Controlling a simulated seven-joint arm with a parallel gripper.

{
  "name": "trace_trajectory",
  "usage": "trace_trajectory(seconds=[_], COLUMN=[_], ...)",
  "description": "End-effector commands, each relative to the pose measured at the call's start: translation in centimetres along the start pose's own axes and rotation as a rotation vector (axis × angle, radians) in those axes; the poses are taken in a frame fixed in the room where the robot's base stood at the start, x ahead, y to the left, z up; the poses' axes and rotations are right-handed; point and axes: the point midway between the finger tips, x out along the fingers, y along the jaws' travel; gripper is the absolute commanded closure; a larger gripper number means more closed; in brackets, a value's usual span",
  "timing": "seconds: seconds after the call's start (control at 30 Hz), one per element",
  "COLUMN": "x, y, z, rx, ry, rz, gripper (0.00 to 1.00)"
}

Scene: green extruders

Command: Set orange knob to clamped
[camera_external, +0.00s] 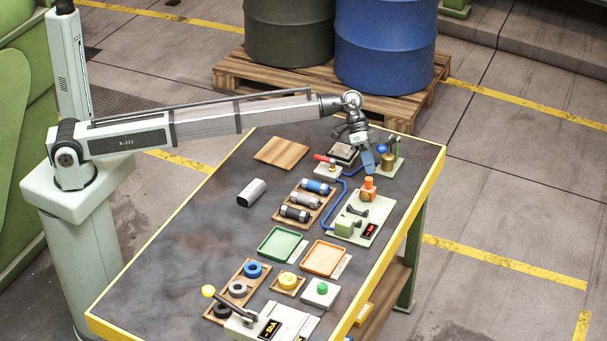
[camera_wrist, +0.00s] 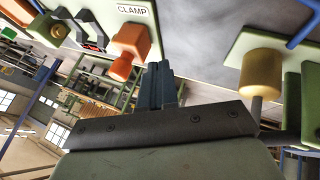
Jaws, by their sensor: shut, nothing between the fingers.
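The orange knob (camera_external: 368,188) stands on a pale green plate (camera_external: 341,213) near the table's right edge. In the wrist view the orange knob (camera_wrist: 132,42) is left of the fingertips, beside a white label reading "CLAMP" (camera_wrist: 133,10). My gripper (camera_external: 369,172) is just above the knob in the external view, pointing down. In the wrist view my gripper (camera_wrist: 160,68) has its blue-grey fingers shut together with nothing between them. A small gap shows between the fingers and the knob there. Which setting the knob is at, I cannot tell.
A brass cylinder (camera_external: 388,161) on another green plate stands just behind the knob; it also shows in the wrist view (camera_wrist: 262,75). A blue tube (camera_external: 327,215) runs left of the knob's plate. Green (camera_external: 264,246) and orange (camera_external: 344,262) trays lie toward the front.

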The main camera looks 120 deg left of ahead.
Motion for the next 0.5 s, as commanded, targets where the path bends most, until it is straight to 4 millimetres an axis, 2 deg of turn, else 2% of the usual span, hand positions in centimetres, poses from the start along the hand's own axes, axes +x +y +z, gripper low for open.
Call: trace_trajectory(seconds=[0.03,0.2,0.5], x=[0.2,1.0,1.3], y=[0.8,2.2,2.8], z=[0.1,0.1,0.0], rx=[0.002,0.002,0.0], ry=[0.0,0.001,0.001], rz=[0.0,0.0,0.0], gripper=[1.0,1.0,1.0])
